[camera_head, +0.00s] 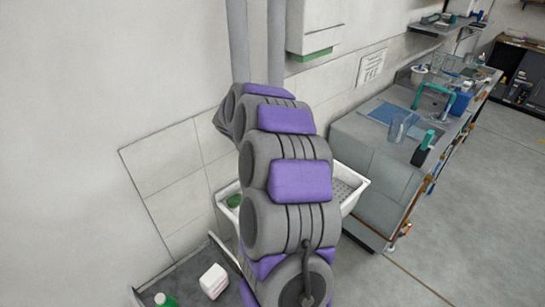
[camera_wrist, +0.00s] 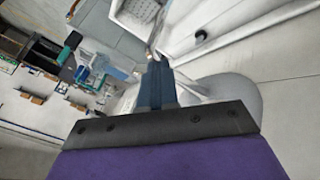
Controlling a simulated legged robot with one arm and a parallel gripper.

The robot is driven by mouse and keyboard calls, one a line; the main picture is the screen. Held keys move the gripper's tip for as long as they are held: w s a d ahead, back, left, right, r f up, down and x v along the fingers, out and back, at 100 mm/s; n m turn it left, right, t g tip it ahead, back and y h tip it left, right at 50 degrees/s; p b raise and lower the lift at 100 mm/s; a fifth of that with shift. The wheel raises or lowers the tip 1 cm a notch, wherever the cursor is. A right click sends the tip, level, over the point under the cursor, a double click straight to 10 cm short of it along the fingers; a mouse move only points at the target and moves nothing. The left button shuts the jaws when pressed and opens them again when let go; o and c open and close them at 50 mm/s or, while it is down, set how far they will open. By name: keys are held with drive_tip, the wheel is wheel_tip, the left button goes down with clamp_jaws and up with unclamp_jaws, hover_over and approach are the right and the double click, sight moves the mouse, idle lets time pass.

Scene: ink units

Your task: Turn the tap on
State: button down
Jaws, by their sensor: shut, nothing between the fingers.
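My gripper (camera_wrist: 156,68) shows in the wrist view, its dark blue fingers together and empty. Just beyond the fingertips is a slim metal piece (camera_wrist: 153,42) that looks like part of the tap, in front of the white sink (camera_wrist: 185,22). I cannot tell whether the fingers touch it. A small metal piece (camera_wrist: 200,36) sits on the sink's edge to the right. In the head view my arm covers the middle of the white sink (camera_head: 352,203); the tap and my gripper are hidden behind the arm there.
A white dispenser (camera_head: 315,25) hangs on the wall above the sink. A grey counter (camera_head: 365,145) with a glass beaker (camera_head: 400,127) and a blue mat stands right of the sink. A white block (camera_head: 213,281) and green bottle (camera_head: 165,300) are at lower left. The floor at right is clear.

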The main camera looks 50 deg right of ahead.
drive_tip(key=shift+d, duration=0.1)
idle(0.6)
drive_tip(key=w+p+v, duration=0.1)
drive_tip(key=w+v, duration=0.1)
drive_tip(key=v, duration=0.8)
drive_tip(key=s+a+n+y, duration=0.2)
drive_tip(key=s+a, duration=0.3)
drive_tip(key=a, duration=0.5)
drive_tip(key=s+a+n+y, duration=0.1)
drive_tip(key=s+a+n, duration=0.25)
drive_tip(key=a, duration=0.65)
drive_tip(key=s+a+f+n+y, duration=0.1)
drive_tip(key=s+a+n+y, duration=0.1)
drive_tip(key=s+a, duration=0.7)
drive_tip(key=s+a+f+n+g+y, duration=0.1)
drive_tip(key=s+a+f+n+y, duration=0.1)
drive_tip(key=s+a, duration=0.7)
drive_tip(key=s, duration=0.3)
drive_tip(key=shift+a+b, duration=0.2)
drive_tip(key=shift+b, duration=0.1)
